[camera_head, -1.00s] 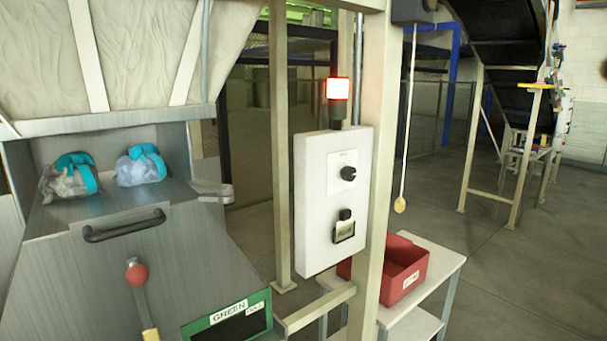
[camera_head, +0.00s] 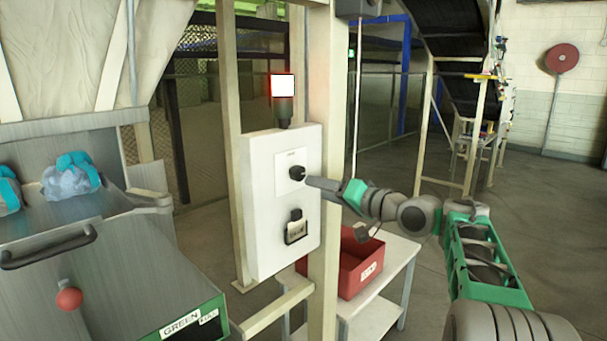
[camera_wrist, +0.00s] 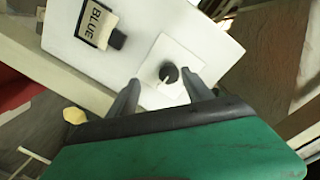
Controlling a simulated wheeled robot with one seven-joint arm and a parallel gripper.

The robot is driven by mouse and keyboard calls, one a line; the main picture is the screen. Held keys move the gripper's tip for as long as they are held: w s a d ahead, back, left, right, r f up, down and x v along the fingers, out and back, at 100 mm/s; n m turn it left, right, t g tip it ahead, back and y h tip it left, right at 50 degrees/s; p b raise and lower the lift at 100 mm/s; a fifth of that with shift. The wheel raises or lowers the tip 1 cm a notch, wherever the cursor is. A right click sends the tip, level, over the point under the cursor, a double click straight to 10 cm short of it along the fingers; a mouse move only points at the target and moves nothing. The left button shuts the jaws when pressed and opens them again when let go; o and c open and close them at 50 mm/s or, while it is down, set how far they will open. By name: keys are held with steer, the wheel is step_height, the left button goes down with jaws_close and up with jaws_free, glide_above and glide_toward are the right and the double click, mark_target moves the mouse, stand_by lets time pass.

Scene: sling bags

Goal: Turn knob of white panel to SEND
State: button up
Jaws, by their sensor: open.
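The white panel (camera_head: 261,203) is mounted on a cream post, with a lit red-and-white lamp (camera_head: 284,88) on top. Its black knob (camera_head: 297,173) sits on a lighter plate; the lettering there is too small to read. A second black control with a tag (camera_head: 296,228) is below it. My gripper (camera_head: 314,182) reaches in from the right, its tips close to the knob. In the wrist view the knob (camera_wrist: 168,74) with a pale pointer mark lies between and just beyond the two open fingers (camera_wrist: 162,88). I cannot tell whether they touch it. The tag in that view (camera_wrist: 97,22) reads BLUE.
A grey metal chute with a handle (camera_head: 48,248) and a red ball lever (camera_head: 69,298) stands at the left, with bagged items (camera_head: 70,177) on it. A red bin (camera_head: 361,262) on a white table (camera_head: 398,258) is below my arm. Open floor lies to the right.

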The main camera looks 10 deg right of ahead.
mark_target(301, 175)
steer(key=shift+t+y, duration=0.3)
steer(key=shift+y, duration=0.1)
steer(key=x, duration=0.2)
steer(key=r+p+x, duration=0.1)
steer(key=x, duration=0.1)
steer(key=p+x, duration=0.1)
steer(key=x, duration=0.2)
steer(key=shift+w+d+r, duration=0.15)
steer(key=shift+w+r, duration=0.05)
steer(key=shift+r, duration=0.15)
steer(key=shift+c, duration=0.6)
jaws_close()
